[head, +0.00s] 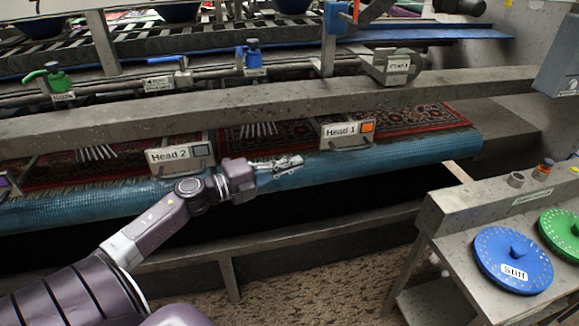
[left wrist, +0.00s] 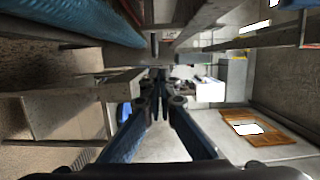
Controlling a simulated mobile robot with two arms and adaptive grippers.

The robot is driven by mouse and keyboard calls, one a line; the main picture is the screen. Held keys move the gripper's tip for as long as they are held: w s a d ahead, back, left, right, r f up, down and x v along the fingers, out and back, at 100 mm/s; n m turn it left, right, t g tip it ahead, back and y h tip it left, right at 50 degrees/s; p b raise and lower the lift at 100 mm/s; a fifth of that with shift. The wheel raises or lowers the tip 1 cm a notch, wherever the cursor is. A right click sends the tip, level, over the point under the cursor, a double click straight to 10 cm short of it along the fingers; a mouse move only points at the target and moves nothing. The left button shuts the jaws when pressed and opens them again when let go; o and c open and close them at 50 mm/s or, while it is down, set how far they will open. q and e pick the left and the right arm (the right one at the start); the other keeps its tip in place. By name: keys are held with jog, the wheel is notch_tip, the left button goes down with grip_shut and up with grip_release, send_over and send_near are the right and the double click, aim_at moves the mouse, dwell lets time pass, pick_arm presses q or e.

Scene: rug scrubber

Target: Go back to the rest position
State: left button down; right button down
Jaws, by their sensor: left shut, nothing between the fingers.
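My left arm comes in from the lower left of the head view. Its gripper (head: 289,163) is in front of the blue roller (head: 410,156), between the Head 2 sign (head: 180,157) and the Head 1 sign (head: 341,133). In the left wrist view the fingers of the left gripper (left wrist: 159,78) meet at the middle, shut and empty. Whether the gripper touches the roller cannot be told. My right gripper is not in view.
A metal side table (head: 450,218) at the right holds a blue disc labelled Stiff (head: 513,260) and a green disc (head: 562,233). A patterned rug (head: 420,117) lies in the machine behind the roller. Brown textured floor (head: 320,285) is open in front.

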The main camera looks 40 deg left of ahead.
pick_arm(q)
jog(key=shift+s+a, duration=0.2)
jog(key=shift+s, duration=0.2)
